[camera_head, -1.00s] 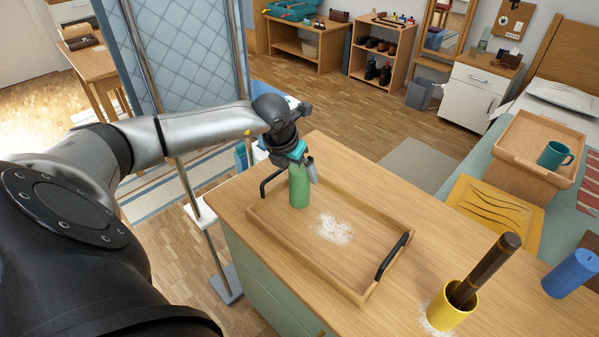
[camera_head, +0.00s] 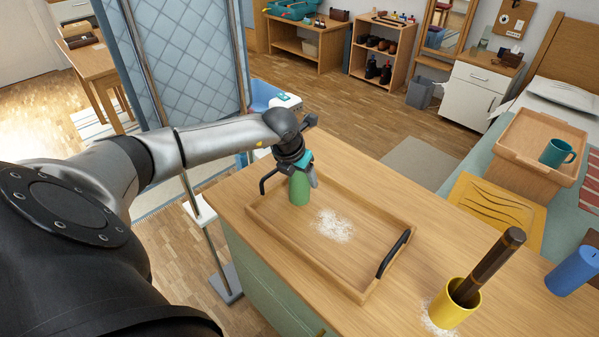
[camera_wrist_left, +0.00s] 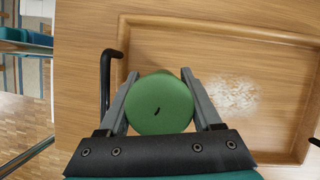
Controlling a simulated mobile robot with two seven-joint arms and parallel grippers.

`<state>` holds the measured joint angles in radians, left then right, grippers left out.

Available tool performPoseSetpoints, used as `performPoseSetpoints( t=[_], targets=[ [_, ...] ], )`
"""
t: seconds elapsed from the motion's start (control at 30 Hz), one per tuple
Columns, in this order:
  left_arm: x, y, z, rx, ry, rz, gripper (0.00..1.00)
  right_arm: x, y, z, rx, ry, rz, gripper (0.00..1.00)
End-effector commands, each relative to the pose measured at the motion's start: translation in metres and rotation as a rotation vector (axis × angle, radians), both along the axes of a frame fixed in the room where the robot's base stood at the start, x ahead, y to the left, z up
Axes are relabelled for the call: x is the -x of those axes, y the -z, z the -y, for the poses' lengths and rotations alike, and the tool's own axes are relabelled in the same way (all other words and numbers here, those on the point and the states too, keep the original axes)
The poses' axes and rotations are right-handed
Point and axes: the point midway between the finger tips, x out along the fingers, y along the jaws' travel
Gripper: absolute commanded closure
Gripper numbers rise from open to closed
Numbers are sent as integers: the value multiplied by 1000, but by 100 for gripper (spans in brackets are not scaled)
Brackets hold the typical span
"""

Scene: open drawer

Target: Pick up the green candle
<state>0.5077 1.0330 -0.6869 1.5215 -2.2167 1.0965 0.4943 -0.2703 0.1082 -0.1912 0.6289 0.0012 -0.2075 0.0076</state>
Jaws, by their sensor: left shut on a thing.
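The green candle (camera_head: 299,190) stands upright at the far left end of the wooden tray (camera_head: 362,291) on the dresser top. My left gripper (camera_head: 301,177) is over it from above, with its fingers around the candle's upper part. In the left wrist view the round green top of the candle (camera_wrist_left: 160,103) with its dark wick lies between the two fingers of my left gripper (camera_wrist_left: 160,100), shut on it. I cannot tell whether the candle's base touches the tray. My right gripper is not in view.
White powder (camera_head: 333,225) lies on the tray. Black handles stand at both tray ends, one (camera_head: 392,254) on the right. The dresser top (camera_head: 420,215) between is clear.

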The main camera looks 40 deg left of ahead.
Motion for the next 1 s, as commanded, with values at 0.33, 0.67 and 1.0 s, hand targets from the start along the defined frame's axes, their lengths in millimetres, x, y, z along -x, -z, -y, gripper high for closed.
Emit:
performPoseSetpoints(
  t=[0.33, 0.67, 1.0],
  targets=[
    [0, 0, 0, 0, 0, -1, 81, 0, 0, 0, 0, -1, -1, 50],
    [0, -1, 0, 0, 0, 1, 100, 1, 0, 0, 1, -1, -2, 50],
    [-1, -12, -1, 0, 0, 2, 100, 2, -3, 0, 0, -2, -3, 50]
  ],
)
